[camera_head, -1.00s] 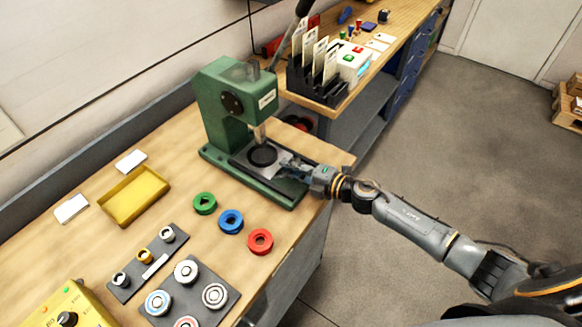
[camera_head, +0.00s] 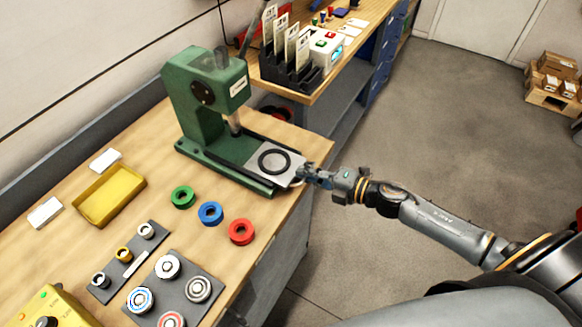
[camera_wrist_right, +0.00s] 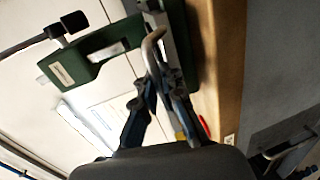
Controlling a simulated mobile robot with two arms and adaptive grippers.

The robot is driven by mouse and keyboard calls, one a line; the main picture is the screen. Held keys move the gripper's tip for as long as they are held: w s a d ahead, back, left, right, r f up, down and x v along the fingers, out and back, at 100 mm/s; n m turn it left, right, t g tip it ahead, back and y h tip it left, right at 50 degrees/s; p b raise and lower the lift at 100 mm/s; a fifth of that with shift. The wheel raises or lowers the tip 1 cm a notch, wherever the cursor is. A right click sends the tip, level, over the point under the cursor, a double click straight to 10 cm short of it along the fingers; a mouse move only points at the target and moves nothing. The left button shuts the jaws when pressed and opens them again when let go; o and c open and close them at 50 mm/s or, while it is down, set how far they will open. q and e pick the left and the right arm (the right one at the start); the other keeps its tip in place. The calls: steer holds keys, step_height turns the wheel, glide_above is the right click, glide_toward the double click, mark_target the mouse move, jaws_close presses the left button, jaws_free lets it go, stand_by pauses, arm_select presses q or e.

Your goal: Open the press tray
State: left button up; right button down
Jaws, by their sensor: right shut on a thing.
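The green press (camera_head: 205,100) stands on the wooden bench. Its press tray (camera_head: 284,176), a light plate with a dark ring on it, is slid out along the green base toward the bench's front edge, clear of the ram. My right gripper (camera_head: 308,177) is shut on the handle at the tray's outer end. In the right wrist view the curved metal handle (camera_wrist_right: 152,48) lies between the fingers of the right gripper (camera_wrist_right: 160,80), with the green press behind it. My left gripper is not in view.
Green, blue and red rings (camera_head: 241,231) lie on the bench in front of the press. A yellow tray (camera_head: 140,206) and dark plates with round parts lie left of them. A second bench (camera_head: 315,95) with a card rack stands behind.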

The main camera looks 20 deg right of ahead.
steer(key=shift+s+d, duration=0.35)
steer(key=shift+s, duration=0.05)
steer(key=c, duration=1.9)
jaws_free()
steer(key=shift+w+a, duration=0.1)
steer(key=shift+o, duration=0.7)
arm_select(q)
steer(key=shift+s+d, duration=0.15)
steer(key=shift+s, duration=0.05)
arm_select(e)
steer(key=v, duration=1.2)
